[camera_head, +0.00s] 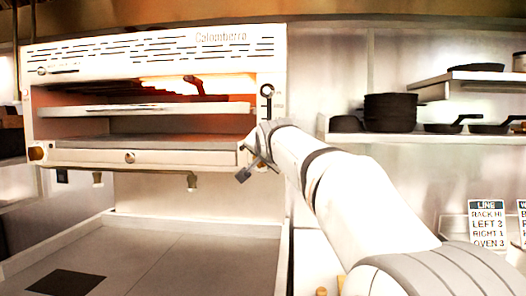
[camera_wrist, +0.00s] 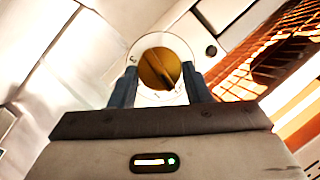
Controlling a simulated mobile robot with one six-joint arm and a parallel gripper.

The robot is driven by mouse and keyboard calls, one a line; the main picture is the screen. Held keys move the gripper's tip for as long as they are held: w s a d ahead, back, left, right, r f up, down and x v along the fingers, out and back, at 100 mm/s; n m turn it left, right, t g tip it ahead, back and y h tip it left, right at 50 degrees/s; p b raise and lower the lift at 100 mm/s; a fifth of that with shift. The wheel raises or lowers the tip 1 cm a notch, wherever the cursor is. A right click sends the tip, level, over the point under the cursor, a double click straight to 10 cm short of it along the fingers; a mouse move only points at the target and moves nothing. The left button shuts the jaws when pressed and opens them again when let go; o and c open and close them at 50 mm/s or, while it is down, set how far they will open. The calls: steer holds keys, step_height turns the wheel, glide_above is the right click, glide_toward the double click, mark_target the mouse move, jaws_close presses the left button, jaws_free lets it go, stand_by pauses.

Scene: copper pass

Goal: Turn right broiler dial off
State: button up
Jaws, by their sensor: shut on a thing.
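The right broiler dial (camera_wrist: 159,68) is a round brass knob with a raised bar across its face, set on a pale round plate in the wrist view. The bar is tilted from upright. My gripper (camera_wrist: 160,86) has its two dark fingers on either side of the dial, shut on it. In the head view my gripper (camera_head: 249,166) is at the right end of the broiler's front panel (camera_head: 200,158) and hides the right dial. The left brass dial (camera_head: 38,153) shows at the panel's left end.
The white broiler (camera_head: 150,55) glows orange inside, with a handle (camera_head: 194,84) sticking out and a rack (camera_head: 150,109) below. A grey counter (camera_head: 170,250) lies underneath. Shelves at right hold stacked dark pans (camera_head: 390,112). A sign (camera_head: 487,225) stands at lower right.

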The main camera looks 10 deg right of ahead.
steer(key=shift+n, duration=0.5)
steer(key=shift+g+h, duration=0.3)
steer(key=shift+h, duration=0.1)
steer(key=o, duration=1)
steer(key=shift+w, duration=0.1)
steer(key=v, duration=0.8)
steer(key=shift+w, duration=0.1)
